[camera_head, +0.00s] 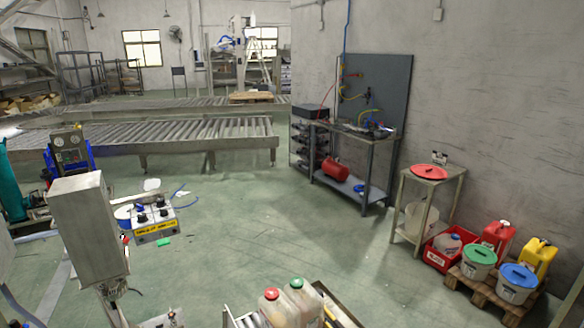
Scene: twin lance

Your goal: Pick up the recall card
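I cannot make out a recall card for certain. A small pale and dark upright piece (440,158) stands at the back of a small metal table (447,181) on the right, behind a red round lid (428,172); it is too small to read. Neither of my grippers can be made out in the head view.
A workbench (352,186) with a red tank stands against the right wall. Several buckets and cans sit on a pallet (487,292) at the lower right. A grey box (88,228) blocks the left foreground. Roller conveyors (190,133) cross behind. The middle floor is clear.

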